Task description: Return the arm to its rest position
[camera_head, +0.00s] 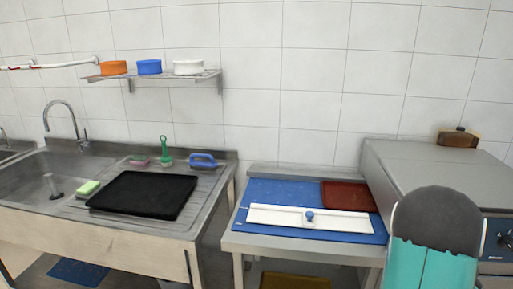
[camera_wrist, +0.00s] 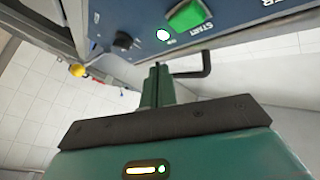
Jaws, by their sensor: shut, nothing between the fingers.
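My gripper (camera_wrist: 158,76) shows in the wrist view as narrow green fingers beyond a wide green body with a dark edge. The fingers are together and hold nothing. Above it in that view is a blue-grey control panel (camera_wrist: 235,22) with a green START button (camera_wrist: 187,15), a dark knob (camera_wrist: 123,41) and a small lit round light. The fingertips appear just below the panel; whether they touch it is unclear. In the head view, a teal and grey part of my arm stands at the lower right, and my gripper is out of sight.
In the head view, a steel sink (camera_head: 45,178) with a black tray (camera_head: 145,194) is left. A bench with a blue mat (camera_head: 262,190), white board (camera_head: 340,220) and brown tray (camera_head: 347,195) is centre. A grey oven (camera_head: 425,165) stands right, partly behind my arm.

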